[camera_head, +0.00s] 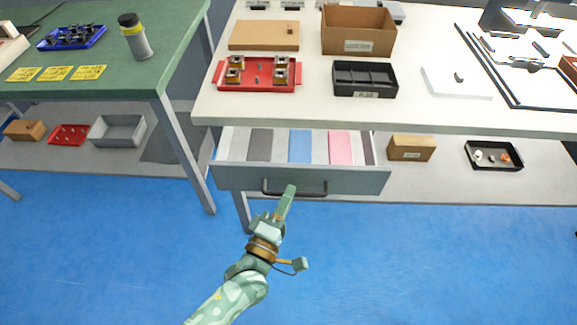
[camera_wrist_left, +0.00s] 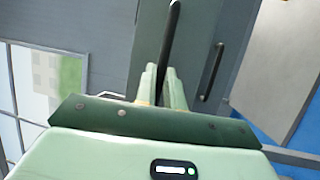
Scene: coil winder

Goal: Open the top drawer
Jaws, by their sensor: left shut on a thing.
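The top drawer (camera_head: 355,183), under the white-topped bench, has a grey front and stands pulled out. Grey, white, blue and pink strips show inside it. Its dark bar handle (camera_head: 267,188) runs along the front. My left gripper (camera_head: 290,190) reaches up from below and is shut on this handle. In the left wrist view the dark handle (camera_wrist_left: 171,40) runs between the two pale green fingers of my left gripper (camera_wrist_left: 162,75). The fingers hide part of the handle. My right gripper is not in view.
On the bench top (camera_head: 215,110) stand a red tray (camera_head: 257,88), a black bin (camera_head: 363,94) and a cardboard box (camera_head: 357,45). A second dark handle (camera_wrist_left: 211,72) shows in the wrist view. A green table (camera_head: 90,90) stands left. The blue floor in front is clear.

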